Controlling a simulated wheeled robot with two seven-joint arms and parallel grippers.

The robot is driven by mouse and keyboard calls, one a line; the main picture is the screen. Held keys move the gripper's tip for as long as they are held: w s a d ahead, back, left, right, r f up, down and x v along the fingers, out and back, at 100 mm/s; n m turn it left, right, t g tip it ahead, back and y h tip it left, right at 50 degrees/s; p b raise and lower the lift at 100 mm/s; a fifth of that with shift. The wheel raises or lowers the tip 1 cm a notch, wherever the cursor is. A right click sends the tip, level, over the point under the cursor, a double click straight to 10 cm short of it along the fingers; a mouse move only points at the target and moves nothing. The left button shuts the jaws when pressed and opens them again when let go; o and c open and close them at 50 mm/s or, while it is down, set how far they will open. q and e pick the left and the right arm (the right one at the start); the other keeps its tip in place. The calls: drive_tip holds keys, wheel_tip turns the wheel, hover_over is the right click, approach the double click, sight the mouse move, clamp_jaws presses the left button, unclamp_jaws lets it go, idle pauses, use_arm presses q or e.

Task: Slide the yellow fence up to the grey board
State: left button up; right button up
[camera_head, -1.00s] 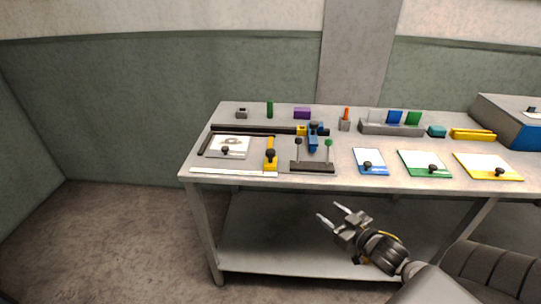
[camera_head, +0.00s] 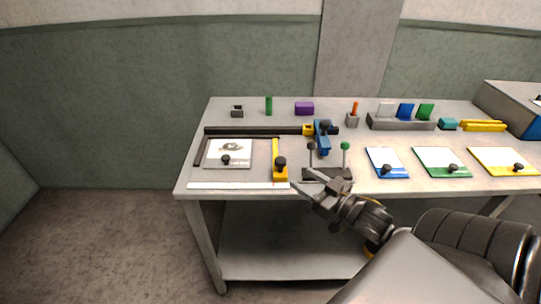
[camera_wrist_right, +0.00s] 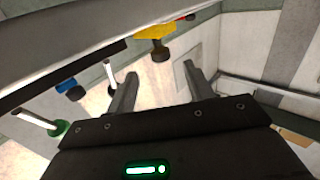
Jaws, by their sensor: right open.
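The yellow fence (camera_head: 276,158) is a narrow bar with a black knob, standing on the table to the right of the grey board (camera_head: 230,153), with a gap between them. The grey board has a black knob and a small ring-like mark on it. In the right wrist view the yellow fence (camera_wrist_right: 155,31) shows at the top, beyond the fingers. My right gripper (camera_head: 302,180) is open and empty at the table's front edge, just right of and in front of the fence's knob. Its fingers (camera_wrist_right: 160,90) also show apart in the wrist view. My left gripper is not in view.
A dark stand with two knobbed posts (camera_head: 327,174) is close by the right gripper, partly hidden. A blue clamp-like part (camera_head: 322,140) sits behind it on a dark rail (camera_head: 255,131). A white strip (camera_head: 237,186) lies along the front edge. Blue, green and yellow-edged boards lie at right.

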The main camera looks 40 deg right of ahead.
sight(283, 167)
drive_tip(key=shift+w+a+r, duration=0.1)
drive_tip(key=shift+w+r, duration=0.2)
drive_tip(key=shift+w, duration=0.6)
drive_tip(key=w, duration=0.4)
drive_tip(key=w+a+p, duration=0.1)
drive_tip(key=w, duration=0.2)
drive_tip(key=shift+f, duration=0.15)
drive_tip(key=shift+w, duration=0.55)
clamp_jaws()
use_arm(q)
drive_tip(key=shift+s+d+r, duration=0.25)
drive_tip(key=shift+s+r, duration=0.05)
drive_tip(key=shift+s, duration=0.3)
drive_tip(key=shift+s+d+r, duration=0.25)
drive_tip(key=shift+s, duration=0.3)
use_arm(e)
drive_tip(key=shift+w+a, duration=0.1)
